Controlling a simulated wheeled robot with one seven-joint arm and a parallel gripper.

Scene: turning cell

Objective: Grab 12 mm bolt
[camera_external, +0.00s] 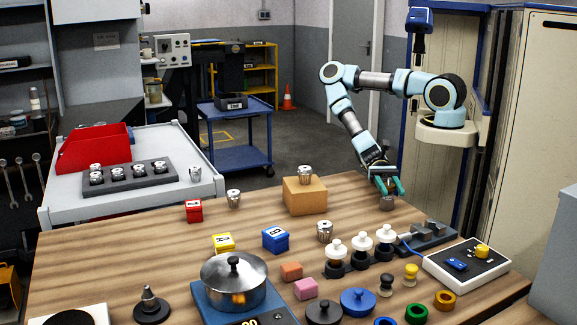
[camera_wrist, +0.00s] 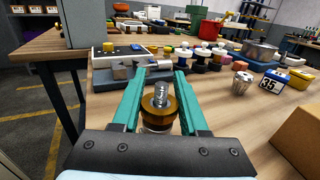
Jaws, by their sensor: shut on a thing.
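My gripper (camera_external: 386,187) is at the far right of the wooden table, pointing down, with its green fingers on either side of a small dark grey piece (camera_external: 387,204). In the wrist view my gripper (camera_wrist: 160,92) is shut on a bolt-like piece. Its silver shank (camera_wrist: 160,94) stands up between the fingers, above a round amber-brown part (camera_wrist: 153,113). The lower end is partly hidden, and I cannot tell whether it touches the table. No size mark on it is readable.
A grey fixture (camera_external: 428,236) and a white switch board (camera_external: 467,270) stand near the gripper. White-topped bottles (camera_external: 361,247) in a dark rack, a cardboard box (camera_external: 304,196) and a pot (camera_external: 234,284) are to the left. Table around the gripper is mostly clear.

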